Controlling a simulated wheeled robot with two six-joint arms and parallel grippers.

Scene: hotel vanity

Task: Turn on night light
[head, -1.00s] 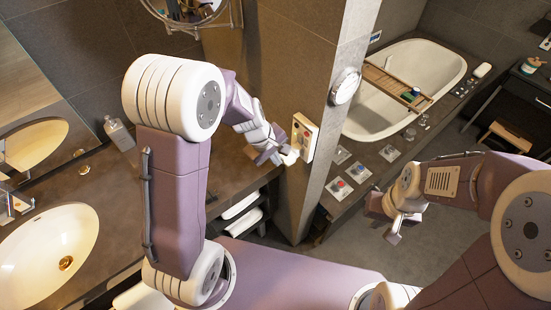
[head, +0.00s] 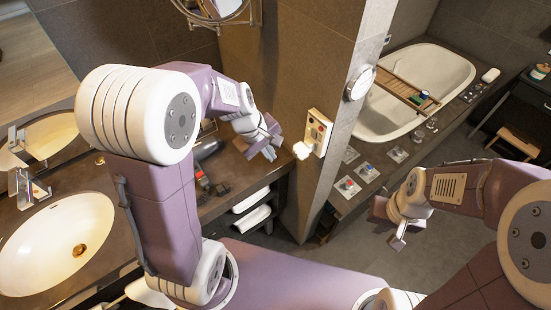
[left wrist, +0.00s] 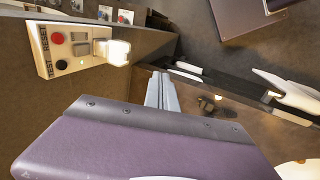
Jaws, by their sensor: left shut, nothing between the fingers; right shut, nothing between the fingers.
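The night light (head: 302,151) is a small white block on the lower left of a cream wall plate (head: 318,132) on the pillar. It looks bright white, and in the left wrist view the night light (left wrist: 118,52) shows beside the plate (left wrist: 50,62). That plate has a red RESET button (left wrist: 58,38), a dark TEST button (left wrist: 61,64) and a small green light. My left gripper (head: 271,150) is shut and empty, to the left of the night light and apart from it; its fingers also show in the left wrist view (left wrist: 161,92). My right gripper (head: 397,243) is shut and empty, low on the right.
A sink (head: 60,243) and counter lie left, with a dark hair dryer (head: 205,150) behind my left arm. Rolled towels (head: 250,222) sit on a shelf below. A bathtub (head: 440,75) stands beyond the pillar, with several small fittings on its ledge.

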